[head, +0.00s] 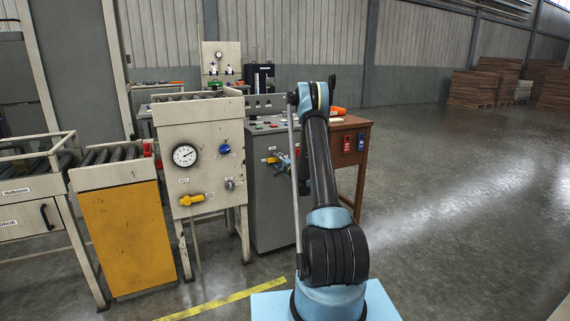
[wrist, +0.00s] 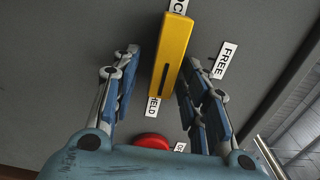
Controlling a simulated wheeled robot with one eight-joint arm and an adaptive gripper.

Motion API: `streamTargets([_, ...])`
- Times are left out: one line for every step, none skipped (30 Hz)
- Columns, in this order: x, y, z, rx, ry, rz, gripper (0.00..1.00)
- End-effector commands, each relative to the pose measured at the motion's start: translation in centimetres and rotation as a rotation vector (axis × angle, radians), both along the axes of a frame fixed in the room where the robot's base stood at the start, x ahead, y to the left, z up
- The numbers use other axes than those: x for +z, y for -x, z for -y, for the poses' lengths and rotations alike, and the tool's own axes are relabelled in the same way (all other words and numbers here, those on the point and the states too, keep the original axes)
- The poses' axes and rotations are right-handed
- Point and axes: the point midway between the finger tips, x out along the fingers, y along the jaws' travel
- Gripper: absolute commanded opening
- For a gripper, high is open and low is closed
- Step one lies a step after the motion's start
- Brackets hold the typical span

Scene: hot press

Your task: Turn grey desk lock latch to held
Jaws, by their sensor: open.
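The lock latch (wrist: 174,55) is a yellow bar on the grey face of the desk in the wrist view. Its lower end lies by the HELD label (wrist: 153,107). The FREE label (wrist: 224,60) is off to its right. My gripper (wrist: 158,70) is open, with one finger on each side of the bar; I cannot tell whether either finger touches it. In the head view the yellow latch (head: 272,160) shows on the front of the grey desk (head: 270,210), with my gripper (head: 284,166) close to its right, partly hidden by my arm.
A red button (wrist: 152,141) sits below the latch in the wrist view. In the head view, a cream press panel (head: 205,165) with a gauge and another yellow handle (head: 192,199) stands left of the desk. Floor at right is clear.

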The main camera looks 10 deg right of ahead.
Motion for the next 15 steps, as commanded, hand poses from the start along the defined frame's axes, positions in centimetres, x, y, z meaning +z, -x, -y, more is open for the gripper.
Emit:
streamTargets([0.0,0.3,0.1,-0.001,0.0,0.0,0.41])
streamTargets([0.0,0.5,0.2,-0.001,0.0,0.0,0.41])
streamTargets([0.0,0.9,0.4,-0.001,0.0,0.0,0.41])
streamTargets([0.0,1.3,0.5,-0.001,0.0,0.0,0.41])
streamTargets([0.0,1.7,0.7,-0.001,0.0,0.0,0.41])
streamTargets([0.0,2.3,0.9,-0.002,0.0,0.0,0.41])
streamTargets([0.0,2.8,1.1,-0.002,0.0,0.0,0.41])
streamTargets([0.0,3.4,1.2,-0.001,0.0,0.0,0.41])
streamTargets([0.0,4.1,1.5,-0.001,0.0,0.0,0.41])
streamTargets([0.0,4.7,1.7,-0.001,0.0,0.0,0.41])
streamTargets([0.0,5.2,1.8,-0.002,0.0,0.0,0.41])
streamTargets([-0.1,6.0,2.1,-0.002,0.0,-0.001,0.41])
streamTargets([-0.1,6.5,2.3,-0.003,0.0,-0.001,0.41])
streamTargets([-0.1,7.0,2.5,-0.003,0.0,-0.001,0.41])
streamTargets([-0.1,7.6,2.7,-0.002,0.0,-0.001,0.41])
